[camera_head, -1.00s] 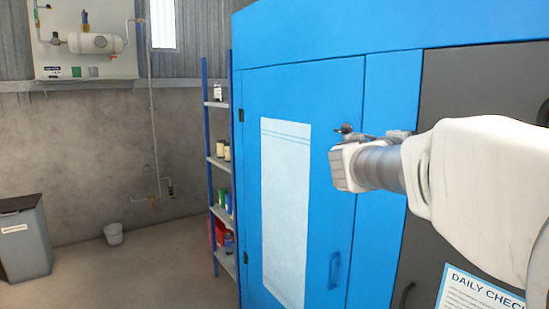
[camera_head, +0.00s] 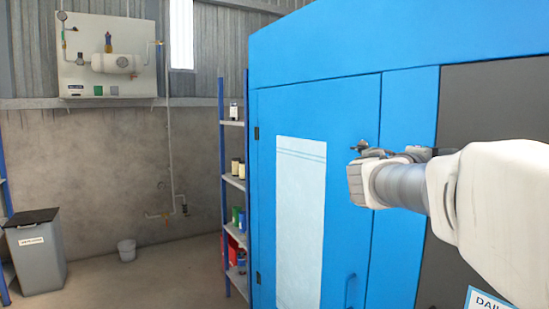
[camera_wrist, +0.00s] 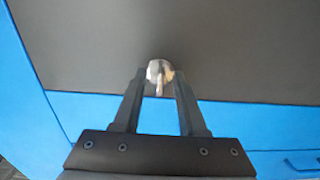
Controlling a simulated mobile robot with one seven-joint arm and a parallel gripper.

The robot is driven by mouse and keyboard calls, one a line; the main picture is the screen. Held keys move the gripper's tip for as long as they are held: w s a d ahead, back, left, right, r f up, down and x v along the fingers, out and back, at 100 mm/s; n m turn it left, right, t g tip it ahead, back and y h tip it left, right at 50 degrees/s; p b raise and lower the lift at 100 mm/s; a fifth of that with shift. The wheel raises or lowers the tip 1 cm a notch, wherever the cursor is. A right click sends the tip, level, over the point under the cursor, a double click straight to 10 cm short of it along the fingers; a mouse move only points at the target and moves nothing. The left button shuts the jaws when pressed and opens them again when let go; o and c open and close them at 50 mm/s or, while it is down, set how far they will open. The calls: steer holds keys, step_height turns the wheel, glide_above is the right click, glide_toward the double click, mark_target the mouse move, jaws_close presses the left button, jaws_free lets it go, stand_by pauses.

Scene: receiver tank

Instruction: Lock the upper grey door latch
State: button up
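The upper grey door latch (camera_wrist: 160,70) is a small shiny metal knob with a narrow tab pointing down in the wrist view. It sits on the dark grey door (camera_wrist: 230,45), near the door's edge with a blue strip. My gripper (camera_wrist: 159,76) is open, with one dark finger on each side of the latch at the fingertips. I cannot tell whether the fingers touch it. In the head view the grey door (camera_head: 490,95) is at the right. My arm hides the latch there, and the gripper is mostly hidden behind my wrist.
A blue door (camera_head: 345,120) with a pale panel (camera_head: 300,220) and a blue handle (camera_head: 350,290) stands left of the grey door. Open floor lies between.

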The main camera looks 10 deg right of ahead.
steer(key=shift+a, duration=0.1)
steer(key=p+v, duration=0.2)
steer(key=v, duration=1.5)
steer(key=shift+s+f, duration=0.1)
steer(key=shift+s, duration=0.05)
